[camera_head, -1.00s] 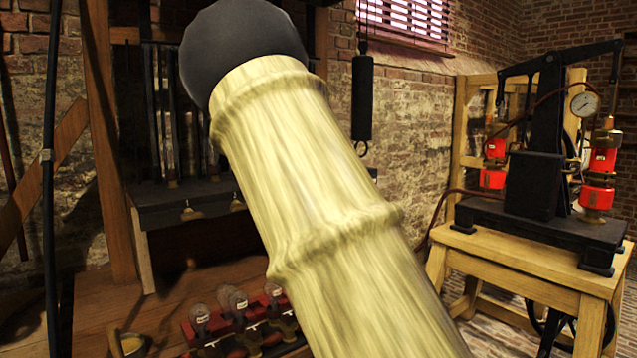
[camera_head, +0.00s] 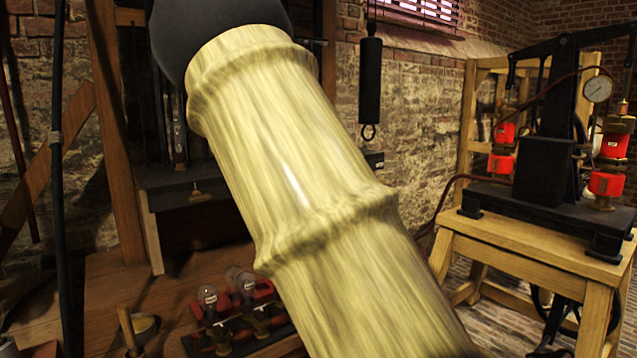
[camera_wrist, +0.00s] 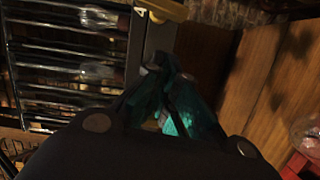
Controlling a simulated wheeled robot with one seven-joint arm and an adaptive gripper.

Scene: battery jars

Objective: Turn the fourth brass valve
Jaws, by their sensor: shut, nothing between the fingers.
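A brass valve (camera_head: 200,195) sits on the front of a dark shelf (camera_head: 178,182) in the head view, left of my pale arm. My arm hides the shelf's right part and any other valves there. In the wrist view, a yellow brass-coloured piece (camera_wrist: 165,9), possibly a valve handle, shows at the top, beyond my fingertips. My gripper (camera_wrist: 163,70) has teal fingers, which are shut and empty, apart from the brass piece. My gripper is not visible in the head view.
Glass bulbs on red bases (camera_head: 245,310) stand on the wooden bench below the shelf. A black cylinder (camera_head: 370,82) hangs right of my arm. A wooden table (camera_head: 540,265) with a black apparatus and gauge (camera_head: 597,89) stands at the right.

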